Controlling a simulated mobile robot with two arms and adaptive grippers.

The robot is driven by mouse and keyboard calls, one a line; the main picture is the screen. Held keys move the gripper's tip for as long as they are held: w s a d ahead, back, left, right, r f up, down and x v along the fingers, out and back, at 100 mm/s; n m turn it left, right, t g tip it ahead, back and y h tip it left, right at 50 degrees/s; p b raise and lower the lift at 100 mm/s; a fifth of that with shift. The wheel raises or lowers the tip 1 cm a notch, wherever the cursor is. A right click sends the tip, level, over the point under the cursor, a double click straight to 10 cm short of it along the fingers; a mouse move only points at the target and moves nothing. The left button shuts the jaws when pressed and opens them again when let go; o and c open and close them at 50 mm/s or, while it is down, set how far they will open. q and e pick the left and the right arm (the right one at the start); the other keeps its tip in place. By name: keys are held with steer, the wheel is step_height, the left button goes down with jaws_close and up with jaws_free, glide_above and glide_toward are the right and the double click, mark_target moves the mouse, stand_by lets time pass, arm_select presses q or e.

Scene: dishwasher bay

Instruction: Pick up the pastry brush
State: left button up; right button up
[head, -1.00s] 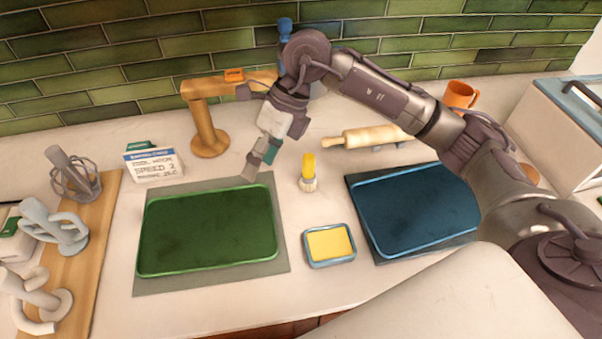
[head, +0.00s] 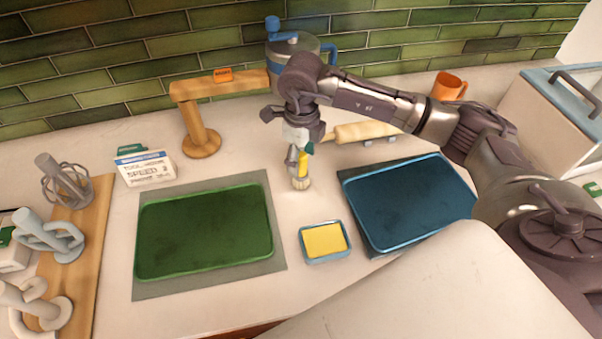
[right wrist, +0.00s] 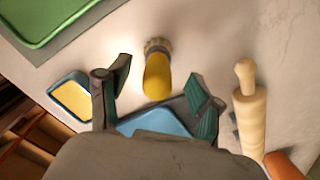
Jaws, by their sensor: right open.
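The pastry brush (head: 301,171) stands upright, bristles down, on the counter between the green and blue trays. It has a yellow handle and pale bristles. In the right wrist view the brush (right wrist: 157,76) shows its yellow handle end between and beyond the two fingers. My right gripper (head: 299,156) is at the upper handle in the head view, pointing down. In the right wrist view my right gripper (right wrist: 160,88) is open, with a finger to each side of the handle and gaps visible. My left gripper is not in view.
The green tray (head: 205,232) lies left, the blue tray (head: 410,203) right, and a dish with a yellow sponge (head: 325,241) in front. Behind are a rolling pin (head: 366,131), a wooden stand (head: 201,142) and an orange mug (head: 449,86). A sign (head: 146,168) stands at left.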

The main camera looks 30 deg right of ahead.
mark_target(301, 166)
step_height(301, 166, down, 4)
steer(key=shift+s+a+r+p, duration=0.1)
steer(key=shift+r+p, duration=0.15)
steer(key=shift+p, duration=0.45)
steer(key=shift+f, duration=0.3)
jaws_close()
steer(key=shift+r+b, duration=0.3)
steer(key=shift+r, duration=0.15)
steer(key=r+b, duration=0.2)
steer(key=r, duration=0.1)
steer(key=shift+s+r, duration=0.25)
steer(key=shift+s, duration=0.15)
steer(key=s+d+r+b, duration=0.1)
steer(key=s+r+b, duration=0.1)
steer(key=s+r, duration=0.4)
steer(key=shift+s+d+r+b, duration=0.2)
steer(key=shift+s+r+b, duration=0.2)
steer(key=shift+s, duration=2)
